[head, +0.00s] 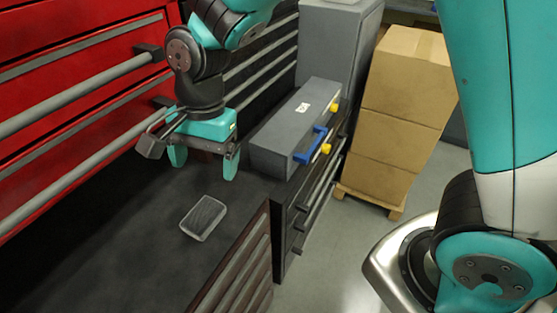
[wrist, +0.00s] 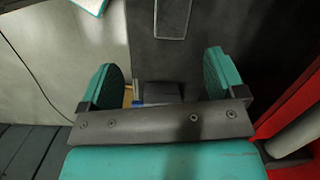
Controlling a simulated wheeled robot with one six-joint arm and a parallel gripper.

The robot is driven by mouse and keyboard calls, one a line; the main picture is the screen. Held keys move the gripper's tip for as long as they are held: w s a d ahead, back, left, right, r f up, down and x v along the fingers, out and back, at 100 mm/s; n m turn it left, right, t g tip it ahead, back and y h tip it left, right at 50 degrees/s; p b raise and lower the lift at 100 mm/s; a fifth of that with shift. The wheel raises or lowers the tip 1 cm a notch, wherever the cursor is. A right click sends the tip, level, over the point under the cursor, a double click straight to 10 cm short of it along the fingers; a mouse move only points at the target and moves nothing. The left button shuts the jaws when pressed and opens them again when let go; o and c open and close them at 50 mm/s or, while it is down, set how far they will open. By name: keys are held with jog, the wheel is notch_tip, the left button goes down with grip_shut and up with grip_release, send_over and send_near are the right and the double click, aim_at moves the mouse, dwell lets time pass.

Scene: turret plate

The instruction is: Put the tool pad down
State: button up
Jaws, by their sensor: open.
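The tool pad (head: 203,217) is a small dark grey rectangle with a pale rim. It lies flat on the dark bench top (head: 100,240) in the head view, near the bench's right edge. In the wrist view the tool pad (wrist: 173,18) shows at the top edge, partly cut off by the frame. My gripper (head: 204,163) is open and empty, with its teal fingers pointing down. It is beyond the pad and apart from it. In the wrist view the two fingers of my gripper (wrist: 161,80) stand wide apart with nothing held between them.
A red drawer cabinet (head: 80,85) with long grey handles stands at the left, close to my gripper. A grey case (head: 292,120) with blue and yellow parts is to the right. Stacked cardboard boxes (head: 400,110) stand on a pallet. Grey floor (head: 330,245) is clear.

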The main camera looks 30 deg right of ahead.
jog(key=s+d+r+n, duration=0.2)
jog(key=s+r+n, duration=0.1)
jog(key=s+n, duration=0.2)
jog(key=s+d+r+n+y, duration=0.1)
jog(key=s+d+r+n, duration=0.2)
jog(key=s+n, duration=0.2)
jog(key=s+d+r+n+t+y, duration=0.1)
jog(key=s+d+r+n, duration=0.2)
jog(key=s+n, duration=0.2)
jog(key=shift+s, duration=0.2)
jog(key=shift+d, duration=0.1)
